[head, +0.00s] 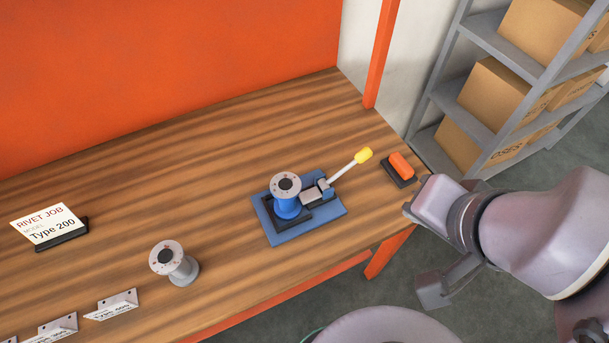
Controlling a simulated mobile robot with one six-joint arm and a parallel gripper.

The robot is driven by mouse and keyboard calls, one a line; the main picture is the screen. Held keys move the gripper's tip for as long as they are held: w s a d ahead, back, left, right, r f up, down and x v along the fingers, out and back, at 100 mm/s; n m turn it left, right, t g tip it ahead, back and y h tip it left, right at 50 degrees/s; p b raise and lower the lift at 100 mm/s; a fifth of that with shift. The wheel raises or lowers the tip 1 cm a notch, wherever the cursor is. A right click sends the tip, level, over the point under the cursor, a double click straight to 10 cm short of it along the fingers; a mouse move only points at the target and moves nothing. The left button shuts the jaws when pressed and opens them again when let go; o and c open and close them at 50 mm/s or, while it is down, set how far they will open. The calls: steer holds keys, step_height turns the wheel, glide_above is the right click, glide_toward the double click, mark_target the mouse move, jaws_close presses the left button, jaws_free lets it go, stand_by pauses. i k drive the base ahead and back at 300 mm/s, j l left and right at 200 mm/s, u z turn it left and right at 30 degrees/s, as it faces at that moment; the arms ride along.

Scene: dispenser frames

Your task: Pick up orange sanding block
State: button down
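The orange sanding block (401,164) sits on a small dark pad (392,174) near the right end of the wooden workbench. My gripper (408,209) is just below and to the right of it in the head view, by the bench's right edge. The gripper appears apart from the block. Its fingers are mostly hidden behind its own housing, so I cannot tell whether they are open or shut.
A blue fixture plate (325,221) carries a blue spool (287,203) and a clamp with a yellow-tipped lever (364,155), left of the block. A grey spool (175,263), sign (48,224) and metal plates (111,306) stand farther left. An orange post (380,55) rises behind.

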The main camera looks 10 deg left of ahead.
mark_target(398, 170)
steer(key=i+l+u, duration=0.2)
steer(key=u, duration=0.2)
steer(key=i+l+u, duration=0.15)
steer(key=l+u, duration=0.3)
steer(key=i+l+u, duration=0.1)
steer(key=u, duration=0.3)
steer(key=l, duration=0.1)
